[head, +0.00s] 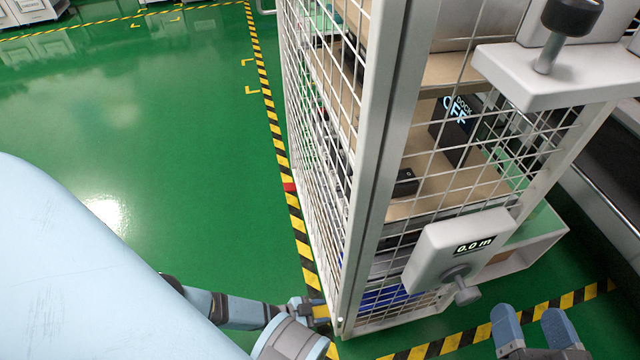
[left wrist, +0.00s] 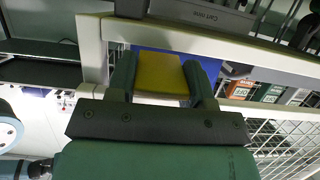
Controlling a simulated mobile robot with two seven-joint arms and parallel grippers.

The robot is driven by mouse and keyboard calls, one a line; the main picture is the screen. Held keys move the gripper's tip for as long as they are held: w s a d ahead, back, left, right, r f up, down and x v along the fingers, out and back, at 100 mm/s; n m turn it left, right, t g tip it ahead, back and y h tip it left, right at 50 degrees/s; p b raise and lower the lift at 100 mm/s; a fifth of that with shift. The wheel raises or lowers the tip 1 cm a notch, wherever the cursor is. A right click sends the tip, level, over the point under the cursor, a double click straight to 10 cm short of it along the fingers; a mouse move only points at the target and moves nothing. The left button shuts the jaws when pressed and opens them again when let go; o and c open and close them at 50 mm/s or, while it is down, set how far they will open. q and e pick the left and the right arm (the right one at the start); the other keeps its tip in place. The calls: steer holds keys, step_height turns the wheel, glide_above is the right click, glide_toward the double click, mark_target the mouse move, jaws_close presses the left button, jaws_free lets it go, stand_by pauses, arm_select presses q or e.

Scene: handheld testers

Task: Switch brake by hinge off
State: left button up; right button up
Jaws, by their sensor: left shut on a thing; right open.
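My left gripper (head: 312,310) is low by the near left corner post of a wire-mesh cage cart (head: 378,150). In the left wrist view, its two fingers (left wrist: 160,82) are shut on a flat yellow piece (left wrist: 159,70), one finger at each side. The yellow piece looks like a brake paddle; its hinge is not visible. My right gripper (head: 535,330) is at the bottom right, open and empty, apart from the cart. A dark display inside the cart (head: 456,115) reads "DOCK OFF". A white box on the mesh (head: 460,250) reads "0.0 m".
A white bracket with a black knob (head: 555,65) juts from the cart's upper right. Yellow-black floor tape (head: 272,110) runs along the cart's left side. Green floor to the left is clear. A dark conveyor-like surface (head: 610,170) lies at right. Several small boxes (left wrist: 265,93) show beside the mesh.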

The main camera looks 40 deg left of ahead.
arm_select(q)
steer(key=shift+r, duration=0.35)
steer(key=shift+f+g, duration=0.15)
steer(key=shift+g, duration=0.25)
arm_select(e)
steer(key=shift+s+r, duration=0.15)
steer(key=shift+r, duration=0.25)
arm_select(q)
steer(key=o, duration=0.9)
steer(key=p+v, duration=0.5)
steer(key=v, duration=0.8)
steer(key=shift+s+a+r+p, duration=0.1)
steer(key=shift+s+r+p, duration=0.15)
steer(key=shift+s+p, duration=0.1)
arm_select(e)
step_height(320, 180, up, 8)
steer(key=m+t, duration=0.1)
steer(key=t, duration=0.2)
steer(key=shift+d+f, duration=0.15)
steer(key=shift+d, duration=0.1)
